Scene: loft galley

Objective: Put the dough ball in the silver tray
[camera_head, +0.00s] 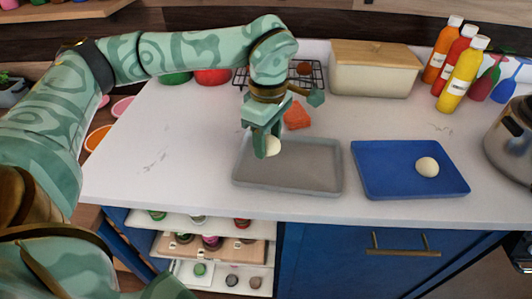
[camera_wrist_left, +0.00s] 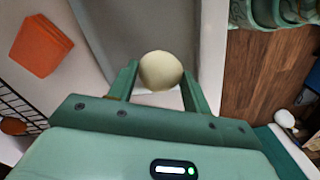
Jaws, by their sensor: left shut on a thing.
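The silver tray (camera_head: 315,186) lies on the white counter, left of a blue tray. My left gripper (camera_head: 267,147) is above the tray's back left part, pointing down. It is shut on a pale, round dough ball (camera_head: 274,146). In the left wrist view, the dough ball (camera_wrist_left: 160,71) sits between the two green fingertips, with the grey tray (camera_wrist_left: 130,22) beyond it. A second pale ball (camera_head: 427,167) rests on the blue tray (camera_head: 384,181). My right gripper is in neither view.
An orange-red block (camera_head: 297,116) lies just behind the silver tray. A wire rack (camera_head: 318,76) and a cream box with a wooden lid (camera_head: 374,78) stand farther back. Several sauce bottles (camera_head: 463,74) and a metal pot (camera_head: 512,140) are at the right.

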